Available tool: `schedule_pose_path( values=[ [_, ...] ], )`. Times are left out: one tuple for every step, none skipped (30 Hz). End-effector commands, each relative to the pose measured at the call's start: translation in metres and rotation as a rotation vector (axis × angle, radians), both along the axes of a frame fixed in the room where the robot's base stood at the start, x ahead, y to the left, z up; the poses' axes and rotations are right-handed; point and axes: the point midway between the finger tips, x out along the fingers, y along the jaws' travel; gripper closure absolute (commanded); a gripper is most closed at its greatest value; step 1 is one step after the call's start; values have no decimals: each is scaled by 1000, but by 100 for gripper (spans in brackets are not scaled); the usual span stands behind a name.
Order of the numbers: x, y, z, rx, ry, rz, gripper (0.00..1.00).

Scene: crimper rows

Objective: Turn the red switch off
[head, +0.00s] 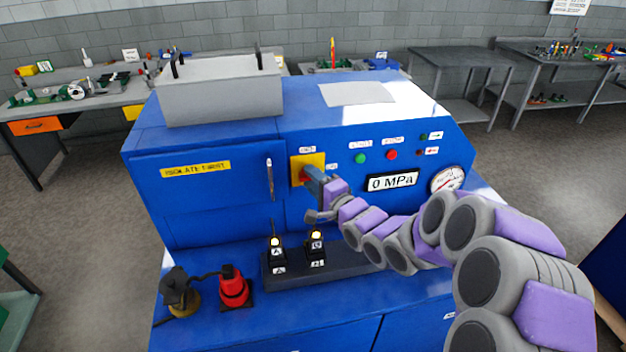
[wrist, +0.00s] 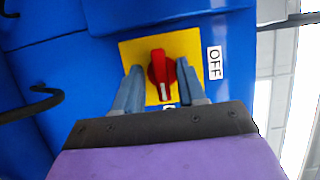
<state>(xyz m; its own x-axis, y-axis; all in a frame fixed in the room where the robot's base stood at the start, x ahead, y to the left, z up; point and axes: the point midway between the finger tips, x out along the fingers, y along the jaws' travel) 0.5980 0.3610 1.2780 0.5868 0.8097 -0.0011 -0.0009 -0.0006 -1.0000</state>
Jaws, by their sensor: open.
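The red switch (wrist: 162,72) is a rotary knob on a yellow plate (wrist: 195,48), fixed to the front of the blue machine. An OFF label (wrist: 215,63) sits beside the plate in the wrist view. In the wrist view my gripper (wrist: 160,85) is open, with one grey-blue finger on each side of the knob. A gap shows between each finger and the knob; I cannot tell how deep they reach. In the head view the yellow plate (head: 298,161) shows, and my gripper (head: 308,174) covers much of the switch (head: 301,175).
The blue machine (head: 220,215) has a door handle (head: 270,180) left of the switch. Right of it are a green button (head: 361,158), a red button (head: 392,154), a 0 MPa display (head: 392,181) and a gauge (head: 447,180). A dark block (head: 340,278) with two labelled pieces stands below.

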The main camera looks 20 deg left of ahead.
Motion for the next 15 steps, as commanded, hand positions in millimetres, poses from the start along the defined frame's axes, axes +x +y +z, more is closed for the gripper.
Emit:
schedule_pose_path(
  values=[
    [0, 0, 0, 0, 0, 0, 60],
    [0, 0, 0, 0, 0, 0, 60],
    [0, 0, 0, 0, 0, 0, 60],
    [0, 0, 0, 0, 0, 0, 60],
    [0, 0, 0, 0, 0, 0, 60],
    [0, 0, 0, 0, 0, 0, 61],
    [0, 0, 0, 0, 0, 0, 63],
    [0, 0, 0, 0, 0, 0, 66],
    [0, 0, 0, 0, 0, 0, 70],
    [0, 0, 0, -1, 1, 0, 73],
    [0, 0, 0, -1, 1, -1, 76],
    [0, 0, 0, -1, 1, -1, 80],
    [0, 0, 0, -1, 1, 0, 83],
    [0, 0, 0, -1, 1, -1, 85],
    [0, 0, -1, -2, 1, 0, 89]
  ],
)
